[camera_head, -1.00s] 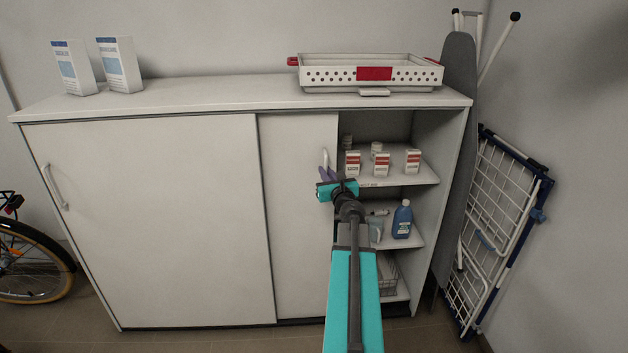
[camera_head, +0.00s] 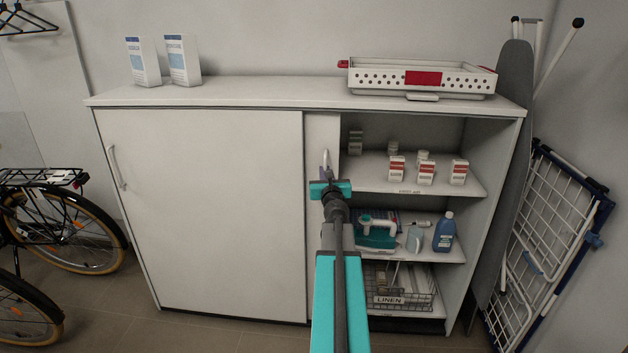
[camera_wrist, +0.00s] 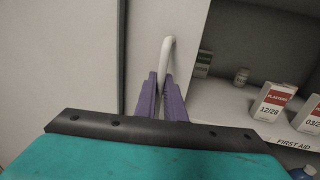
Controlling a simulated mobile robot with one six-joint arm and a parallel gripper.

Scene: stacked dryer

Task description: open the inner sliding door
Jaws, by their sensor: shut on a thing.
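The inner sliding door (camera_head: 321,128) of the white cabinet shows as a narrow white strip behind the edge of the outer door (camera_head: 205,210). Its pale bar handle (camera_head: 325,160) stands near its right edge, and the handle also shows in the wrist view (camera_wrist: 167,53). My gripper (camera_head: 327,172) is in front of the inner door. Its purple fingers (camera_wrist: 161,92) are shut on the handle, with the handle's top showing above them. The handle's lower part is hidden by my gripper.
Open shelves at the right hold small boxes (camera_head: 426,173), a teal iron (camera_head: 376,235), a blue bottle (camera_head: 444,232) and a linen basket (camera_head: 400,290). A tray (camera_head: 423,77) and two cartons stand on top. A bicycle (camera_head: 65,225) is left; a drying rack (camera_head: 550,245) is right.

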